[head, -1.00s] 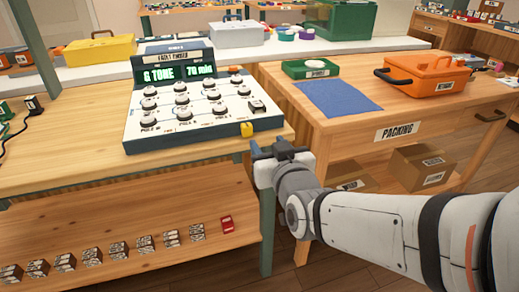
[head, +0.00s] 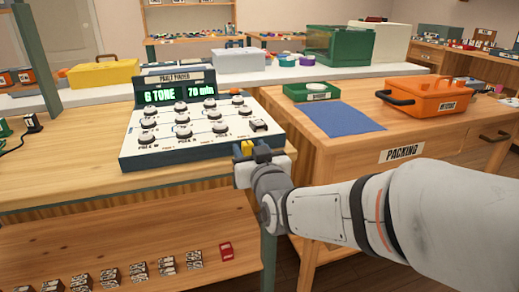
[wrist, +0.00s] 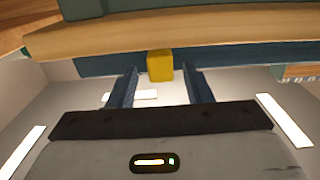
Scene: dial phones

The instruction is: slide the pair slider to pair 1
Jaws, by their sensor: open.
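The pair slider appears to be the yellow block (head: 247,147) at the right end of the front face of the panel (head: 165,163). The panel is a sloped box with several round knobs and a green display reading "G TONE" and "70 min". In the wrist view the yellow block (wrist: 160,66) stands near the middle, between and just beyond the two finger tips. My gripper (head: 257,154) is open at the panel's front right corner. No contact with the block shows. The gripper partly covers the block and the lower corner in the head view.
The panel stands on a wooden bench (head: 60,178). A lower shelf (head: 120,240) holds several small boxes and a red item. To the right, the packing table (head: 450,145) carries a blue mat (head: 340,119), a green tray (head: 310,97) and an orange case (head: 430,97).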

